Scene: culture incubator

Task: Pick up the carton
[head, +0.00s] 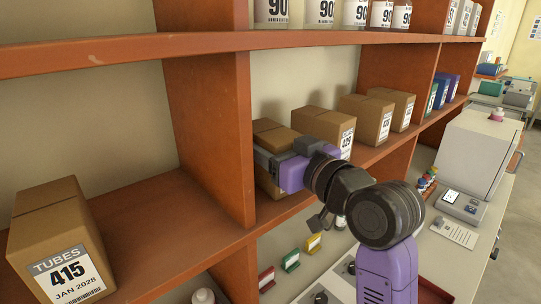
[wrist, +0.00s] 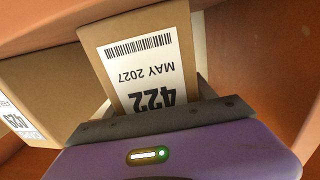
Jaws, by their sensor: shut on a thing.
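A brown carton (head: 273,133) stands on the middle shelf just right of the upright divider. In the wrist view the same carton (wrist: 122,35) fills the space ahead of my gripper, its white label upside down and reading 422, MAY 2027. My gripper (head: 268,162) is shut on this carton, with a finger along each side. The wrist view also shows my gripper (wrist: 156,98) close against the labelled face. The arm hides most of the carton's front in the head view. I cannot tell any gap between its base and the shelf.
A second carton (head: 323,124) stands close on the right, with more beyond it. Carton 415 (head: 60,240) stands alone in the left bay. The wooden divider (head: 207,135) is close on the left, and a shelf board (head: 200,42) runs overhead.

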